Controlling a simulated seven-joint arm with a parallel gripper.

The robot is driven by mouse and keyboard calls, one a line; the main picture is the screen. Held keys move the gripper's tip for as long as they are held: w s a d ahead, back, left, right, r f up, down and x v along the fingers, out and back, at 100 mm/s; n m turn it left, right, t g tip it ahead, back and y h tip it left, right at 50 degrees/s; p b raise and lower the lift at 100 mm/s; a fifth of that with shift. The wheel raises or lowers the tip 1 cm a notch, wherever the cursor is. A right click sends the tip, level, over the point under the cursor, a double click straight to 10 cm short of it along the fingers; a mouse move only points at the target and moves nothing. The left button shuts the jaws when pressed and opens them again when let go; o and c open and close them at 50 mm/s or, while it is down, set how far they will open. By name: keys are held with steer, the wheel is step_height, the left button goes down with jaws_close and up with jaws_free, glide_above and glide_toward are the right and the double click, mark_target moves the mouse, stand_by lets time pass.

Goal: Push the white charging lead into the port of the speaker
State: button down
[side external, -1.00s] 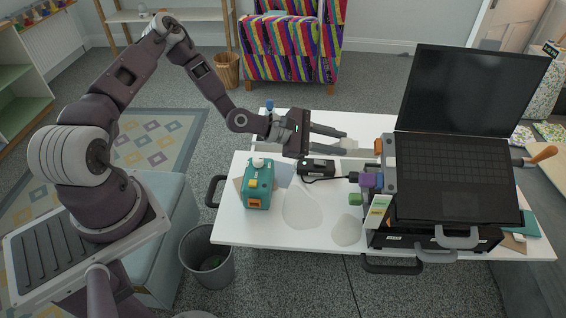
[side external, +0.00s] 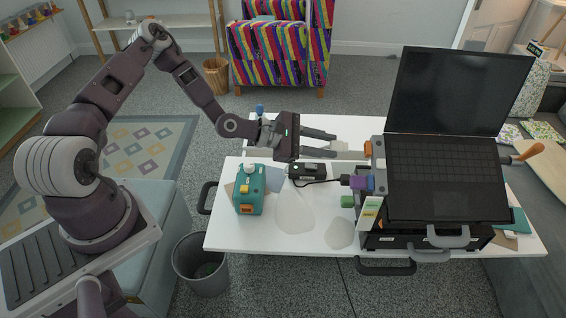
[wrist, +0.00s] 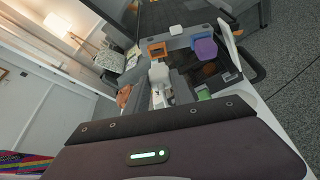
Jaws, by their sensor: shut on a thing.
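My gripper (side external: 334,144) reaches over the white table from the left, its fingers pointing right. It is shut on the white charging lead (wrist: 160,73), whose pale head shows just ahead of the fingers in the wrist view. An orange-framed block (wrist: 157,48) lies straight beyond the head; it also shows in the side view (side external: 368,149), on the left edge of a dark unit (side external: 378,160). I cannot tell for certain which part is the speaker or its port. A gap seems to remain between head and orange block. The fingers partly hide the lead.
A purple block (side external: 360,183) and a green block (side external: 347,201) sit beside the orange one. A black adapter (side external: 307,171) with a cable lies below my gripper. A teal device (side external: 249,189) stands left. An open laptop-like screen (side external: 459,90) rises right. The front middle of the table is open.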

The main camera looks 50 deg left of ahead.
step_height(320, 180, up, 5)
steer(key=s+d+f+m+g+h, duration=0.3)
steer(key=s+d+f+m+g, duration=0.1)
steer(key=s+d, duration=0.2)
steer(key=s+d+f+m+g+h, duration=0.3)
steer(key=s+d+g, duration=0.1)
steer(key=s+d, duration=0.25)
steer(key=s+f+m+g+y, duration=0.35)
steer(key=s+m+g, duration=0.35)
steer(key=s, duration=0.3)
steer(key=s+f+m+g+y, duration=0.35)
steer(key=s+m+g, duration=0.25)
steer(key=s+g, duration=0.25)
steer(key=s+a+r+m+t+y, duration=0.1)
steer(key=s+a+m+t+y, duration=0.2)
steer(key=a+m+y, duration=0.55)
steer(key=s+a+m+t+y, duration=0.2)
steer(key=s+a+m+y, duration=0.1)
steer(key=a+m+y, duration=0.55)
steer(key=w+r+m+t, duration=1.2)
steer(key=r+m+t, duration=0.15)
steer(key=t, duration=0.35)
steer(key=f, duration=2.6)
steer(key=shift+s+d+f, duration=0.2)
steer(key=shift+d+f, duration=0.1)
steer(key=shift+f, duration=0.05)
